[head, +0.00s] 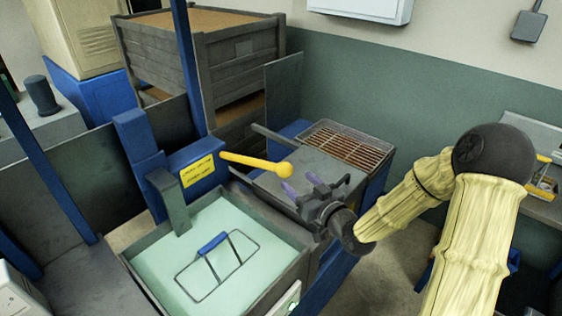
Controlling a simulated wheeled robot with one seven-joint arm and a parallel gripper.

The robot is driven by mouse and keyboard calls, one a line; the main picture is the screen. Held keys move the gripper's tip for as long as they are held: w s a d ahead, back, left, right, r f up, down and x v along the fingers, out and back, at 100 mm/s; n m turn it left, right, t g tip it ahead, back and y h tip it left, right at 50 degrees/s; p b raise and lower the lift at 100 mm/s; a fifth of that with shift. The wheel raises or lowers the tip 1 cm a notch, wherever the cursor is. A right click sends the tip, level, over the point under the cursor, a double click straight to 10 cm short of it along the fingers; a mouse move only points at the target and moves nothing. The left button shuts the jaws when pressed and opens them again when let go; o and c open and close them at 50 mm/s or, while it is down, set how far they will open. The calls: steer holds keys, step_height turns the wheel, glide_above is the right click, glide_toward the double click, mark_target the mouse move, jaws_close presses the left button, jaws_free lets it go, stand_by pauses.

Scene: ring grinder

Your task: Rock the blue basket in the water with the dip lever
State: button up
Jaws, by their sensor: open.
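The dip lever (255,162) is a yellow bar with a round knob, sticking out to the right from a blue housing. The basket (213,244) shows as a thin dark wire outline with a blue handle grip, in the pale green water of the tank (160,262). Its lower part is hidden by the cloudy water. Nothing shows between the fingers. Whether a finger touches the knob cannot be told.
A blue housing with a yellow label (198,172) stands behind the tank. A brown rack (347,146) lies on a grey surface behind my gripper. A large wooden crate (240,62) stands at the back. Open floor shows right of the tank.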

mark_target(281, 165)
steer(key=p+x, duration=0.2)
steer(key=x, duration=0.7)
steer(key=shift+w+a, duration=0.1)
steer(key=shift+w, duration=0.05)
steer(key=shift+c, duration=0.2)
